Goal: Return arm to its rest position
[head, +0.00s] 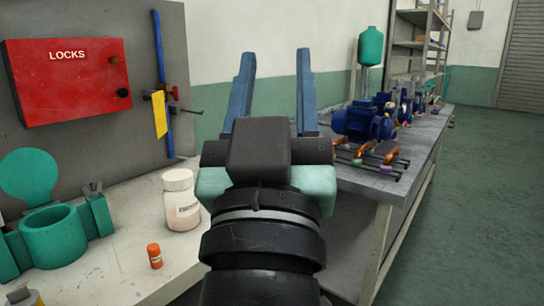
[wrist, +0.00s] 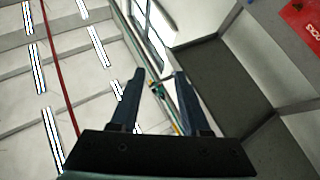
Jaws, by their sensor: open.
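My gripper (head: 275,92) is raised in the middle of the head view, its two blue fingers spread wide apart. Nothing is between the fingers. It is above and beyond the gap between the left bench and the pump bench, touching neither. In the wrist view my gripper (wrist: 157,95) is also open and empty, pointing toward the ceiling lights and upper walls.
A red LOCKS box (head: 68,80) hangs behind. Blue pumps (head: 358,122) stand on the right bench (head: 425,145). The green floor (head: 480,200) at right is clear.

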